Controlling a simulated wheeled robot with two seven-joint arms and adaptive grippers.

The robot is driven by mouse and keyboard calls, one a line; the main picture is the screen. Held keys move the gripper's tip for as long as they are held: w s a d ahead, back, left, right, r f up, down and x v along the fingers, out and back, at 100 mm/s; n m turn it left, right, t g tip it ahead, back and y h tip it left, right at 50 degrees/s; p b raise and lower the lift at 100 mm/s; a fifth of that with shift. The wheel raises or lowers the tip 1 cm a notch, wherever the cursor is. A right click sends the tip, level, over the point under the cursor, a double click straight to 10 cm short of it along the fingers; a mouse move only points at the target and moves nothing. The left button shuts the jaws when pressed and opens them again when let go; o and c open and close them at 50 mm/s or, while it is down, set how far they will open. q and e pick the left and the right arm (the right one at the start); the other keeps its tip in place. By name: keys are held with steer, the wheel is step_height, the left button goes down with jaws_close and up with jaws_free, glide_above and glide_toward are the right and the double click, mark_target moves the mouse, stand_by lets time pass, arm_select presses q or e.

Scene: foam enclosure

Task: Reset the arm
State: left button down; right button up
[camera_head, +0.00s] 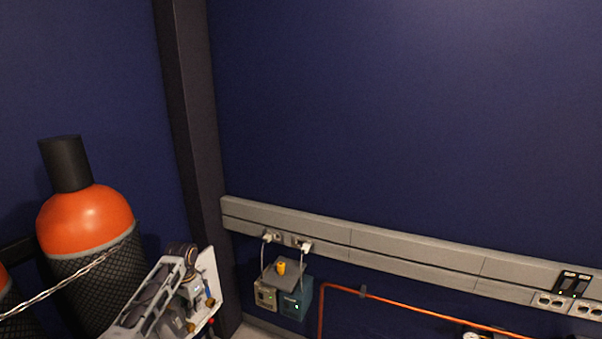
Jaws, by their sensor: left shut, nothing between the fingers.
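The rest of my left arm is below the picture's edge. My right gripper is not in view.
A gas cylinder with an orange shoulder (87,220) stands at the left beside a dark post (187,130). A grey wall rail (400,250), small plugged-in boxes (297,304) and an orange pipe (420,307) are along the blue wall. The upper wall is clear.

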arm_select(q)
steer(key=s+d+f+t, duration=0.1)
steer(key=s+d+f, duration=0.2)
steer(key=s+d, duration=0.35)
steer(key=s+d+f, duration=0.4)
steer(key=s+d, duration=0.1)
steer(key=s, duration=0.3)
steer(key=s+d+r+n+t, duration=0.15)
steer(key=s+r, duration=0.25)
steer(key=s, duration=0.6)
steer(key=s+d+r+n+t, duration=0.15)
steer(key=s+r, duration=0.25)
steer(key=s, duration=0.5)
steer(key=s+f+g, duration=0.2)
steer(key=s+f, duration=0.1)
steer(key=f, duration=3)
steer(key=s+a+f, duration=0.2)
steer(key=s+f, duration=0.7)
steer(key=s, duration=0.2)
steer(key=s+a+f+g, duration=0.1)
steer(key=s+a+f, duration=0.1)
steer(key=s+f, duration=0.8)
steer(key=shift+s+a+f, duration=0.3)
steer(key=shift+s, duration=0.35)
